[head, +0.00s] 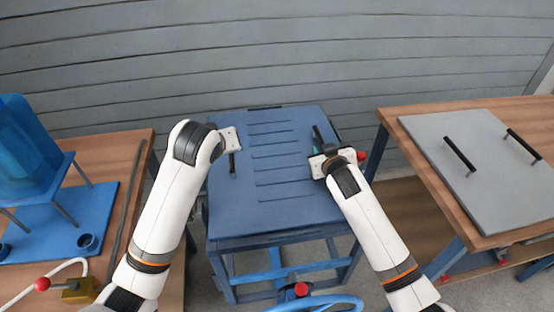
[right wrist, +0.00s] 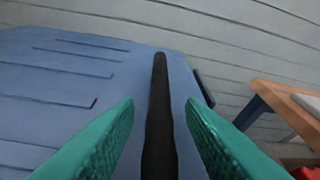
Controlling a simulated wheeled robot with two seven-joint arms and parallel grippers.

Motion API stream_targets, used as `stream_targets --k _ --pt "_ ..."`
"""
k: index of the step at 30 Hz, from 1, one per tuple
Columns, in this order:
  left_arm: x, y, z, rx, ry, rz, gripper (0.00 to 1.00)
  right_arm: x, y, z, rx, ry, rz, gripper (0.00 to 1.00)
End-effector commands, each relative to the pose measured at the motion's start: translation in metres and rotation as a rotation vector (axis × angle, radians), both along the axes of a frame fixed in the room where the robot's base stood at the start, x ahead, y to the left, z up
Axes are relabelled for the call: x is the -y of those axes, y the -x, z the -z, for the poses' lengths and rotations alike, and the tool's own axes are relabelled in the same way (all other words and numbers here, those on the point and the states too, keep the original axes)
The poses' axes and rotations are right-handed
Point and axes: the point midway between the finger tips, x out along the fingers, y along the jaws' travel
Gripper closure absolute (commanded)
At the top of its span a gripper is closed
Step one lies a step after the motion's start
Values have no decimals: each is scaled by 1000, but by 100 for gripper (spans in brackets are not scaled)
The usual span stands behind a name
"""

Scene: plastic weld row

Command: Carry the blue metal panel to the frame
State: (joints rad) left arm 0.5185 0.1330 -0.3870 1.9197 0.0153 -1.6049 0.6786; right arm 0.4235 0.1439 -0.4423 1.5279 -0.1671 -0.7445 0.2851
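The blue metal panel (head: 270,190), with several slots across it, lies flat on a blue stand with legs (head: 285,240) in the middle of the head view. A black handle (head: 232,165) shows near its left side, and another (head: 318,135) near its right side. My left gripper (head: 231,150) is at the left handle; its fingers are too small to tell open or shut. My right gripper (head: 320,150) is at the right handle. In the right wrist view, its green fingers stand open on either side of the black handle (right wrist: 160,120), with gaps showing.
A wooden table (head: 395,118) at right carries a grey panel (head: 490,185) with two black handles. A wooden table (head: 125,150) at left carries a blue tray (head: 95,205) and a blue container (head: 25,150). A grey slatted wall (head: 270,50) stands behind.

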Motion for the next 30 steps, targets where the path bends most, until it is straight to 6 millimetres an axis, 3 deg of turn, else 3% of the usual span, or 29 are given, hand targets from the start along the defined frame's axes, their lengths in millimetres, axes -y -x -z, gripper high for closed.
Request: stream_targets --k 18,30 --pt "0 0 0 0 1 1 64 10 97 -39 0 0 0 64" --pt "0 0 0 0 0 0 64 12 107 -43 -1 1 1 64"
